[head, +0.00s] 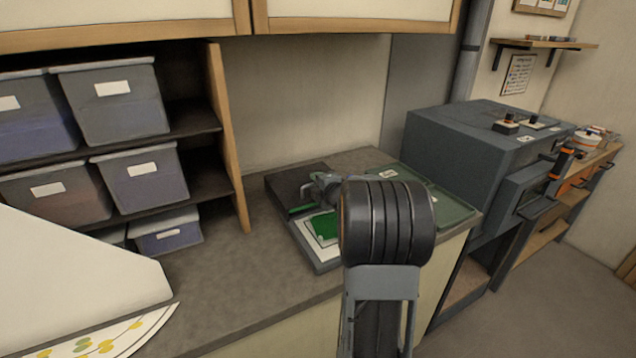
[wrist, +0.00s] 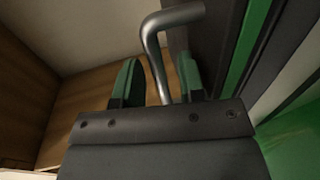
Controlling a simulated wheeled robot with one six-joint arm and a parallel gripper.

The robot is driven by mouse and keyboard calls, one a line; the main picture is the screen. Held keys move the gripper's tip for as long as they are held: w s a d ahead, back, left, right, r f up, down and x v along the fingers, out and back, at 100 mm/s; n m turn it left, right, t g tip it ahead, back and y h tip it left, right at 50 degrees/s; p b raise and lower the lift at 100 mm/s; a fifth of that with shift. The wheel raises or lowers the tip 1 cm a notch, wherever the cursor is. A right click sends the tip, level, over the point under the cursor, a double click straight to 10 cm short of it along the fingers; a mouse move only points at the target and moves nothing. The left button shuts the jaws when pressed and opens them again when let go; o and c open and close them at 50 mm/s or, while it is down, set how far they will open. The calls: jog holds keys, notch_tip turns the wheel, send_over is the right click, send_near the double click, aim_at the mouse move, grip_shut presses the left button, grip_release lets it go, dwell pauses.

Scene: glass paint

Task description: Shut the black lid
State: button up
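The black lid (head: 292,182) belongs to a shallow case on the counter and appears raised at its back left. The case's pale bed with a green sheet (head: 323,228) is exposed in front of it. A bent metal handle (wrist: 158,62) shows in the wrist view beside a dark panel (wrist: 212,40) that looks like the lid. My gripper (wrist: 160,82) has its two green-padded fingers on either side of the handle, with small gaps visible, so it looks open. In the head view my gripper (head: 318,190) is close to the lid, and my arm hides the case's right part.
A wooden shelf with grey bins (head: 140,175) stands left of the case. A green tray (head: 440,203) lies on the counter to the right, beside a large blue-grey machine (head: 460,145). Cabinets (head: 350,10) hang above.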

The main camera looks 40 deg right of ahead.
jog(key=shift+w, duration=0.25)
jog(key=shift+c, duration=0.3)
grip_shut()
